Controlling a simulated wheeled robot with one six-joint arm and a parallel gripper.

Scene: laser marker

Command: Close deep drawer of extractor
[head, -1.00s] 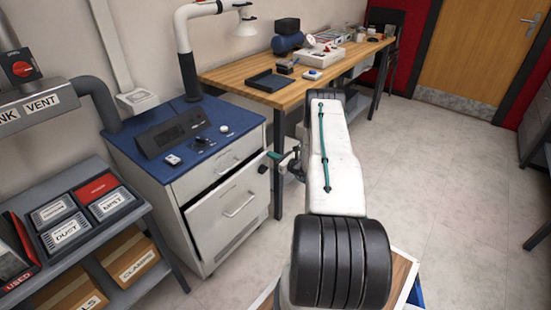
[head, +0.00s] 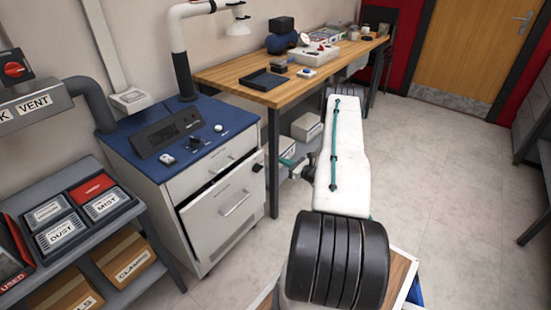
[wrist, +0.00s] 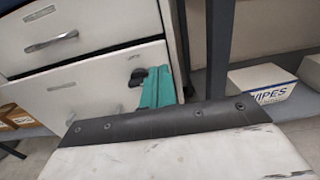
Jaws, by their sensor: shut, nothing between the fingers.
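The extractor (head: 150,165) is a light grey cabinet with a blue top, on the left in the head view. Its deep drawer (head: 215,222) is the lower one, with a bar handle. It stands slightly out, with a dark gap along its top edge. The drawer front (wrist: 95,98) also shows in the wrist view. The shallow drawer above looks shut. My gripper (head: 259,168) is shut and empty at the upper right corner of the deep drawer front. In the wrist view my gripper (wrist: 137,78) shows teal fingers with black tips before that front. I cannot tell whether they touch it.
A wooden workbench (head: 225,76) with tools stands right of the extractor, its dark leg near my gripper. A wipes box (wrist: 262,84) sits on the low shelf under it. A shelf with labelled bins (head: 62,233) stands left. The floor to the right is clear.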

